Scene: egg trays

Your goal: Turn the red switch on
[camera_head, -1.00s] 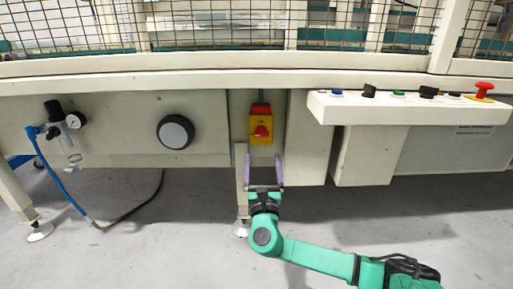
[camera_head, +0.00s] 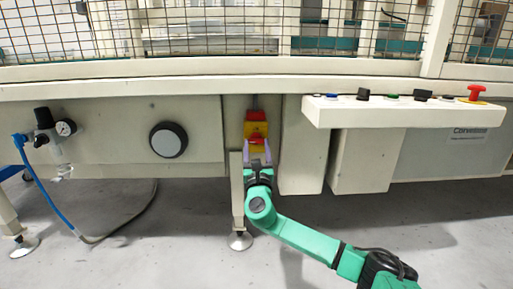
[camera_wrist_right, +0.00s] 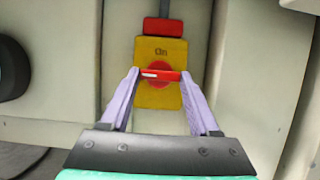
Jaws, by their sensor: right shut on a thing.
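The red switch (camera_head: 256,140) is a red knob with a bar-like handle on a yellow plate, mounted on the machine's cream front. In the right wrist view the red handle (camera_wrist_right: 166,76) lies crosswise, roughly level, with a white mark at its left end. The word "On" stands above it on the yellow plate (camera_wrist_right: 172,45). My right gripper (camera_head: 257,146) has its two purple fingers at the left and right ends of the handle. In the wrist view the right gripper (camera_wrist_right: 160,74) is shut on the handle. My left gripper is not in view.
A red box (camera_wrist_right: 163,27) sits above the yellow plate. A black round knob (camera_head: 169,139) is to the left. A ledge with several buttons (camera_head: 400,112) juts out at right. An air regulator with a blue hose (camera_head: 45,125) is at far left.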

